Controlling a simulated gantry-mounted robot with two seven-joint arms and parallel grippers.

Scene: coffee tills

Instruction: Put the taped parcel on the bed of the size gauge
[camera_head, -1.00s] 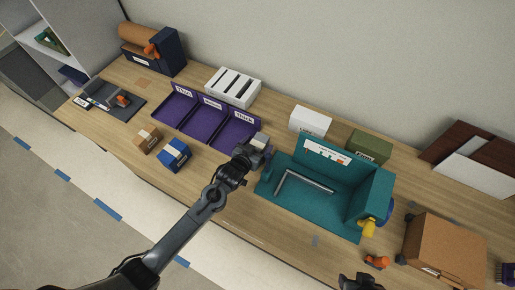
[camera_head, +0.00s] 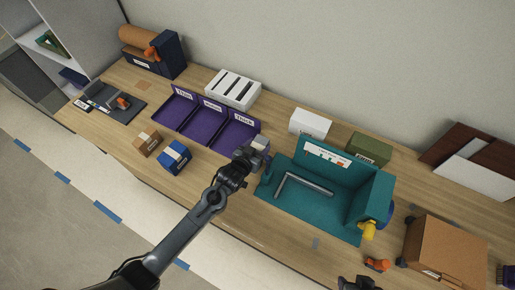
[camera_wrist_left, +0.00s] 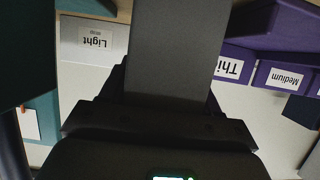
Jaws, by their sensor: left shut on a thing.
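My left gripper (camera_head: 247,158) is shut on a small grey parcel (camera_head: 261,143) with a paler top, above the back left of the size gauge. Tape on it cannot be made out. In the left wrist view a broad grey face of the held parcel (camera_wrist_left: 178,45) fills the middle. The size gauge is teal, with a flat bed (camera_head: 290,205), a grey angled bar on it and taller walls at the back and right. The bed holds no parcel. My right gripper (camera_head: 358,283) shows only partly at the bottom edge; its jaws are unclear.
A brown parcel (camera_head: 147,143) and a blue parcel (camera_head: 174,156), each with a pale band, sit left. Purple bins (camera_head: 187,128) marked Thin, Medium and Thick stand behind. White (camera_head: 311,122) and green (camera_head: 369,148) boxes stand behind the gauge; a cardboard box (camera_head: 445,245) is right.

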